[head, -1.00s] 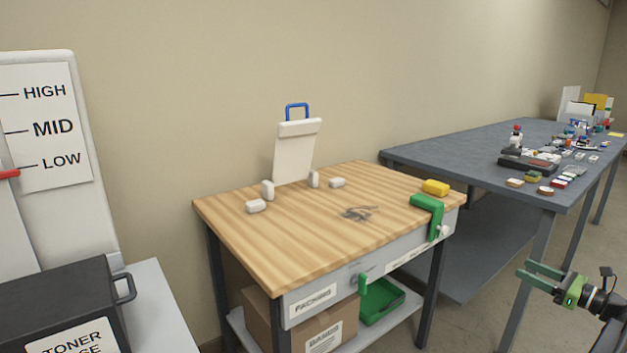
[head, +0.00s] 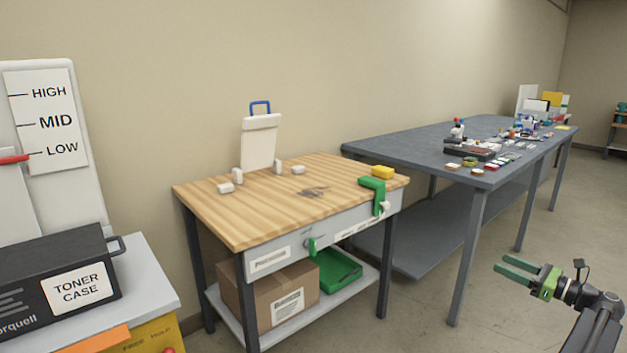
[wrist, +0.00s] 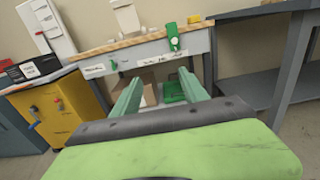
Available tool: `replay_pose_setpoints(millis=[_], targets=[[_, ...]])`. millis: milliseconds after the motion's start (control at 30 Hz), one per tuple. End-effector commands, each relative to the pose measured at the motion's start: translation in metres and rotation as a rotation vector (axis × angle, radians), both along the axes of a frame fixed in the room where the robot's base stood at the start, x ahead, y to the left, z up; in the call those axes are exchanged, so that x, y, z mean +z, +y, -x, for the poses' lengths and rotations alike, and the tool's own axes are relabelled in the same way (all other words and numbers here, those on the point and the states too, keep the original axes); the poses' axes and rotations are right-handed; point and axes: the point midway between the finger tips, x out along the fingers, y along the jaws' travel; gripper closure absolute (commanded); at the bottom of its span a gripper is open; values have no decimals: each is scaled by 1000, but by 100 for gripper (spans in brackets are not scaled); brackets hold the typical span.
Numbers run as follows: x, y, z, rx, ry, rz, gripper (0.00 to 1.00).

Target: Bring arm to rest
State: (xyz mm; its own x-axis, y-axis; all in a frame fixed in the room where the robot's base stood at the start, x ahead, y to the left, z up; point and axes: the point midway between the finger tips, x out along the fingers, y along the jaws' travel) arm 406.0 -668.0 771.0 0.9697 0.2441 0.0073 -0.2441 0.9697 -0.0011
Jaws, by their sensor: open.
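My gripper (head: 517,271) is at the lower right in the head view, held over bare floor in front of the grey table (head: 395,146). Its two green fingers are apart with nothing between them. In the wrist view my gripper (wrist: 160,92) points toward the wooden workbench (wrist: 140,40), which stands some way off. Neither finger touches anything. My dark arm runs down out of the head view at the lower right.
The workbench (head: 235,220) carries small white blocks, a yellow block (head: 383,172) and a green clamp (head: 375,193). A toner case (head: 60,280) stands at left on a yellow cabinet (head: 150,338). Floor (head: 430,325) between them and my arm is clear.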

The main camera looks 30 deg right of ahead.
Motion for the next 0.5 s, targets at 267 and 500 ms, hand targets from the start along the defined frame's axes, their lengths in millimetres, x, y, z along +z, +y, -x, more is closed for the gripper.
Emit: replay_pose_setpoints(millis=[267,500], targets=[[0,33,-56,86,0,1,48],[1,87,-126,202,0,1,48]])
